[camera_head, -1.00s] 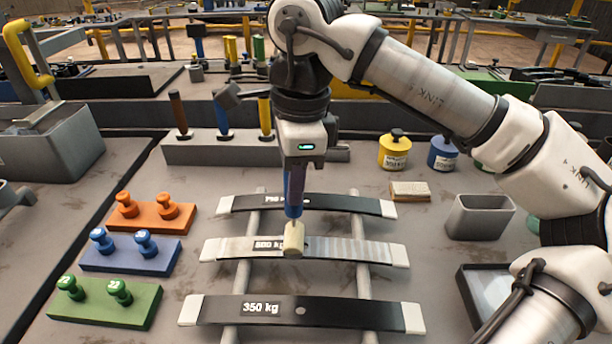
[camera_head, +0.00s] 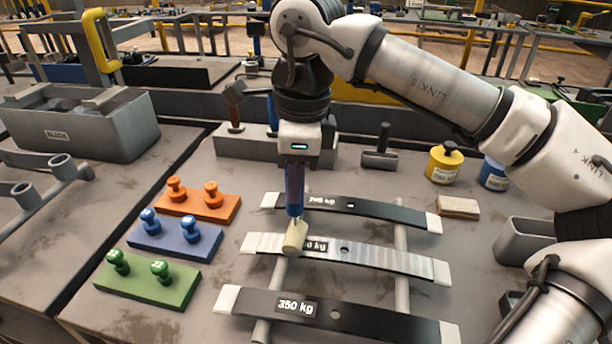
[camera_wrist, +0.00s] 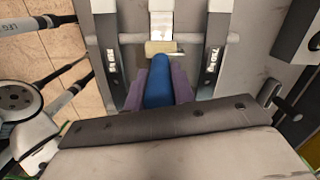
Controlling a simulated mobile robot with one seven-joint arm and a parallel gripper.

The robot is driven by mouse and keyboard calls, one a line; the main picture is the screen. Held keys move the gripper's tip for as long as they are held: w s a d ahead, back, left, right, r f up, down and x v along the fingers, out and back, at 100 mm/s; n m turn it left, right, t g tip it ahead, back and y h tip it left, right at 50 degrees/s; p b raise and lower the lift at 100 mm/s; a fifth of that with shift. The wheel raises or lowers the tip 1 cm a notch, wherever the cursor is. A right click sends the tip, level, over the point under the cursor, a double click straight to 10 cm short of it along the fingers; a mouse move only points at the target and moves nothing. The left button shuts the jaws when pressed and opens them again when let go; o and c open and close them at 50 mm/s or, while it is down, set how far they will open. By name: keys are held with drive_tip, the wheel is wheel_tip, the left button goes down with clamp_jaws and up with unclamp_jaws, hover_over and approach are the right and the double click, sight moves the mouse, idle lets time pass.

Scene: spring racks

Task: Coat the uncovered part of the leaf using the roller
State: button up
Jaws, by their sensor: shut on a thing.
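My gripper (camera_head: 296,185) is shut on the blue handle of the roller and points down. The roller's cream head (camera_head: 295,237) is at the left part of the middle leaf, partly hiding its kg label; I cannot tell whether it presses on it. The middle leaf (camera_head: 390,262) has pale ends, a dark patch near its centre hole and streaky light grey to the right. In the wrist view, the blue handle (camera_wrist: 158,85) sits between the fingers, with the cream head (camera_wrist: 160,47) beyond. A black leaf (camera_head: 375,206) lies behind, and a black 350 kg leaf (camera_head: 370,318) in front.
The leaves rest across two grey rails (camera_head: 402,292). Orange (camera_head: 222,210), blue (camera_head: 170,245) and green (camera_head: 140,286) blocks with knobs stand at left. A yellow pot (camera_head: 443,167), a sponge-like block (camera_head: 458,208) and a grey bin (camera_head: 525,240) stand at right.

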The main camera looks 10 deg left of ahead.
drive_tip(key=a+f, duration=0.1)
drive_tip(key=a, duration=0.7)
drive_tip(key=shift+w+f+b, duration=0.15)
drive_tip(key=shift+f+b, duration=0.05)
drive_tip(key=shift+b, duration=0.15)
drive_tip(key=shift+a+r, duration=0.1)
idle(0.3)
drive_tip(key=shift+r+p, duration=2.35)
drive_tip(key=shift+r, duration=0.55)
wheel_tip(320, 180, up, 3)
drive_tip(key=shift+p, duration=1.2)
drive_tip(key=shift+f, duration=0.1)
